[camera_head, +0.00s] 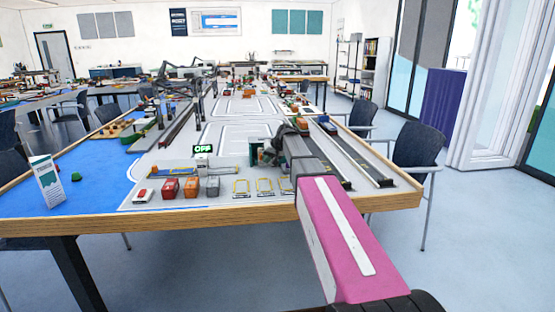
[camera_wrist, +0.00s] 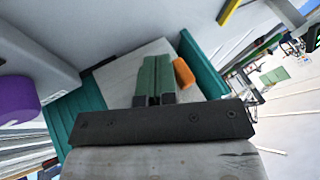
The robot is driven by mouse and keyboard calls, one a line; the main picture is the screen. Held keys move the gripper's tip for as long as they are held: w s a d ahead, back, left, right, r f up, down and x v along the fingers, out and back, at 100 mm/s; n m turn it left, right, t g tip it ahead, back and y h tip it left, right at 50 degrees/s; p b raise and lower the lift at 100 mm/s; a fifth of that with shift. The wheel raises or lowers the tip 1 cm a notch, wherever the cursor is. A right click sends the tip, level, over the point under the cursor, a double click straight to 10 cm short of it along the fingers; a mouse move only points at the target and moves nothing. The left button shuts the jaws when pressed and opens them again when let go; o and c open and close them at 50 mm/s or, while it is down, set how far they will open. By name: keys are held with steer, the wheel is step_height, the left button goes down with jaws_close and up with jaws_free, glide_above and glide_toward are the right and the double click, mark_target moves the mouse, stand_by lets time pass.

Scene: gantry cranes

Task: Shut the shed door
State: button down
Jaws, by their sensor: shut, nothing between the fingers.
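A small teal-green shed (camera_head: 256,152) stands on the table in the head view, just left of my gripper (camera_head: 271,149), which partly hides it. In the wrist view my gripper (camera_wrist: 157,62) has its two green fingers together, with nothing between them. Teal shed panels (camera_wrist: 76,113) rise on the left of the fingers and on the right, with a pale floor between them. I cannot tell which panel is the door, or whether the fingers touch one. A small orange block (camera_wrist: 184,73) lies just right of the fingertips.
Red, orange and grey small containers (camera_head: 191,187) stand in a row near the front table edge. An "OFF" sign (camera_head: 203,149) is left of the shed. Dark rails (camera_head: 357,158) run on the right. In the wrist view a purple round object (camera_wrist: 17,99) is at left.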

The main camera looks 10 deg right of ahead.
steer(key=shift+a, duration=1.85)
steer(key=shift+r, duration=0.1)
